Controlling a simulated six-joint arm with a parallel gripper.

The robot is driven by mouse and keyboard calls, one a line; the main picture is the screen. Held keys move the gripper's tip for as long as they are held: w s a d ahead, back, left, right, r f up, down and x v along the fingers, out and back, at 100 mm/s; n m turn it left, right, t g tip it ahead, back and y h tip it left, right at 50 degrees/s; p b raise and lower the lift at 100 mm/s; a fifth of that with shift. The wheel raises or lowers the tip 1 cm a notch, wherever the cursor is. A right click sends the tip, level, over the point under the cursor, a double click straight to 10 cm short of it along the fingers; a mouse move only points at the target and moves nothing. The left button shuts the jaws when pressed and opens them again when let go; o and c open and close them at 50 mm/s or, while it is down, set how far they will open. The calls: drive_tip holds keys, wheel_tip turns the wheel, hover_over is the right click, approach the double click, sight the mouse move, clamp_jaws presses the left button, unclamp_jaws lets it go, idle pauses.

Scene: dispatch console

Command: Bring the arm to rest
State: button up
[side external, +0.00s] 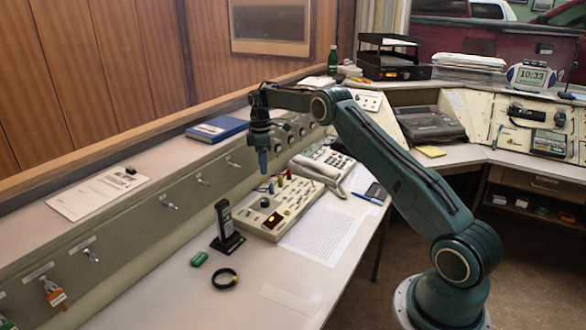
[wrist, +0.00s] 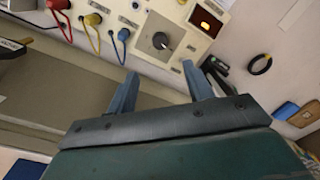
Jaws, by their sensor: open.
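My dark green arm reaches over the desk in the side external view, with my gripper (side external: 263,168) pointing down above the beige switch box (side external: 290,215). In the wrist view my gripper (wrist: 160,78) shows two blue-grey fingers spread apart with nothing between them. Beyond them is the switch box (wrist: 180,15) with a dark knob (wrist: 161,41) and a lit red display (wrist: 206,20). Red, yellow and blue plugs with leads sit along the box; the blue plug (wrist: 123,35) is nearest the fingers. The fingers look clear of the box.
A black handset (side external: 225,222) stands upright in a holder left of the box. A black ring (side external: 225,278) and a green block (side external: 199,258) lie in front. A telephone (side external: 325,167) is behind the box. A blue binder (side external: 217,128) lies on the ledge. The front desk is mostly clear.

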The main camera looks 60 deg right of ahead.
drive_tip(key=shift+r, duration=0.35)
drive_tip(key=s+a+r+m+t, duration=0.1)
drive_tip(key=s+a+r+m, duration=0.1)
drive_tip(key=s+a+r, duration=0.75)
drive_tip(key=s+a+r+m+t, duration=0.2)
drive_tip(key=s+a+r, duration=0.4)
drive_tip(key=r, duration=0.7)
drive_tip(key=s+a+r+m+t, duration=0.1)
drive_tip(key=s+a, duration=0.2)
drive_tip(key=s, duration=0.3)
drive_tip(key=s+a+r+m, duration=0.1)
drive_tip(key=s+a, duration=0.3)
drive_tip(key=s, duration=0.1)
drive_tip(key=s+a+f+m+t, duration=0.1)
drive_tip(key=s+f, duration=0.2)
drive_tip(key=s, duration=0.4)
drive_tip(key=s+a+f+m+t, duration=0.1)
drive_tip(key=s+a+f, duration=0.1)
drive_tip(key=s, duration=0.5)
drive_tip(key=shift+f, duration=0.45)
